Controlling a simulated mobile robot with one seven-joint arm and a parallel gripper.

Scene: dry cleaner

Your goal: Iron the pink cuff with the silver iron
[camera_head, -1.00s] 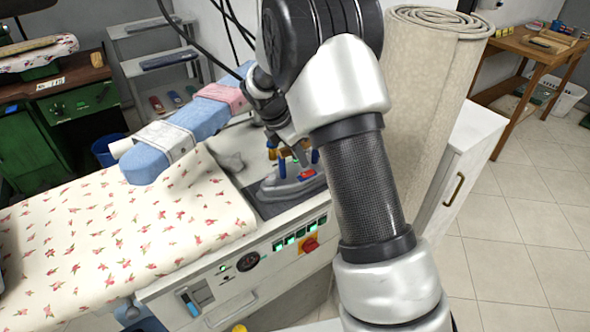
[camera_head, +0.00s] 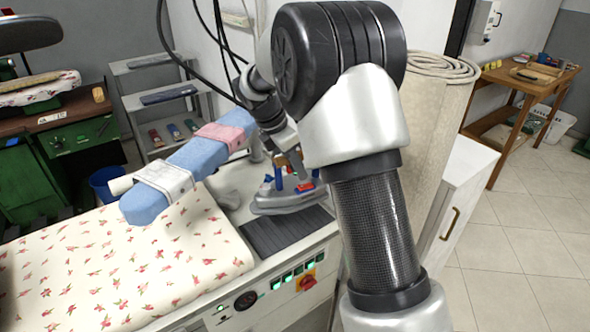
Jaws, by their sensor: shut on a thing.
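The pink cuff (camera_head: 222,134) is wrapped around the far part of a blue padded sleeve board (camera_head: 201,154). A white-grey cuff (camera_head: 165,180) is wrapped around the board's near end. The silver iron (camera_head: 288,201), with blue and red parts on top, is right of the board, at the back edge of a dark ribbed rest. My gripper (camera_head: 289,178) is shut on the iron's upper part; my arm partly hides the fingers. The iron is to the right of and nearer than the pink cuff, apart from it.
The dark rest (camera_head: 287,233) is mostly bare. A flowered ironing surface (camera_head: 125,262) fills the left front. Black hoses (camera_head: 219,40) hang behind the board. A rolled carpet (camera_head: 436,130) and white cabinet (camera_head: 462,190) stand right of my arm. A grey shelf (camera_head: 163,98) stands behind.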

